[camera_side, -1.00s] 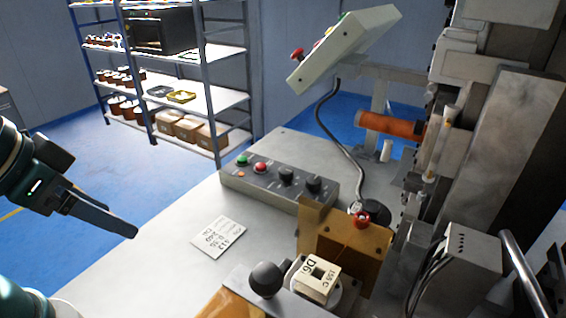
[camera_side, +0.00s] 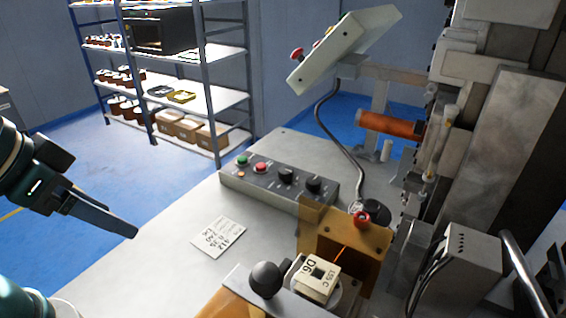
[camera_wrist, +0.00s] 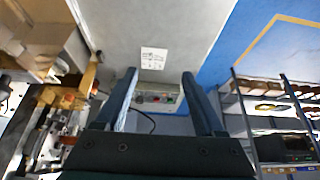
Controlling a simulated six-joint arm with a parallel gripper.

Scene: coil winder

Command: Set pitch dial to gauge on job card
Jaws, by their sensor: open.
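The grey control box (camera_side: 278,187) sits on the bench with a green button, a red button, a small orange light and two black dials: a left dial (camera_side: 286,176) and a right dial (camera_side: 314,186). Their labels and pointer marks are too small to read. The white job card (camera_side: 218,238) lies flat in front of the box; its printed figures are not clearly readable. My gripper (camera_side: 130,231) is at the left, open and empty, well apart from box and card. The wrist view shows the gripper (camera_wrist: 159,78) fingers spread, with card (camera_wrist: 153,58) and box (camera_wrist: 158,98) between them.
The winder (camera_side: 480,150) fills the right side. A bobbin (camera_side: 318,279) and a black ball knob (camera_side: 266,280) stand at the front near an amber guard (camera_side: 345,247). A tilted panel (camera_side: 343,50) hangs above the back. Bench around the card is clear.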

